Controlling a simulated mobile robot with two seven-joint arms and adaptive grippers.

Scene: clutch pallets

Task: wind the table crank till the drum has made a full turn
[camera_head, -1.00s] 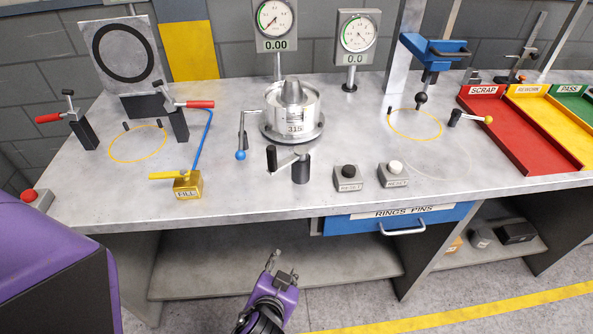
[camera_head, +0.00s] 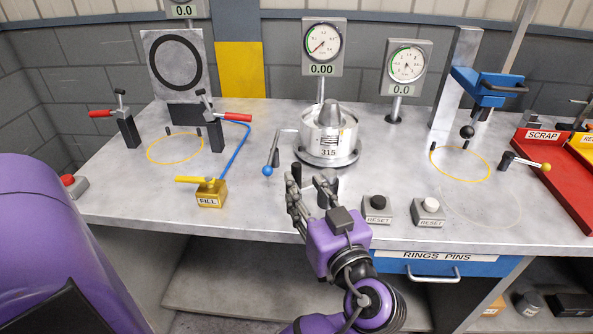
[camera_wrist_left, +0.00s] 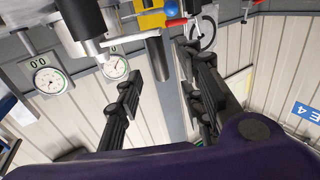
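The silver drum (camera_head: 330,142), marked 315 and topped by a cone, stands on a round base at the middle of the table. The table crank stands in front of it; its dark upright handle (camera_head: 297,173) shows just above my gripper, and the rest is partly hidden. My left gripper (camera_head: 310,187) is open at the crank, its fingers spread. In the left wrist view a dark grey cylinder (camera_wrist_left: 158,60) stands in the gap between the open fingers (camera_wrist_left: 160,75); contact cannot be told. My right gripper is not in view.
A blue-knobbed lever (camera_head: 268,170) and the yellow FILL block (camera_head: 210,193) are left of the crank. Two RESET buttons (camera_head: 377,207) (camera_head: 429,210) stand close on its right. A blue drawer (camera_head: 437,264) lies under the table edge. Gauges stand behind the drum.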

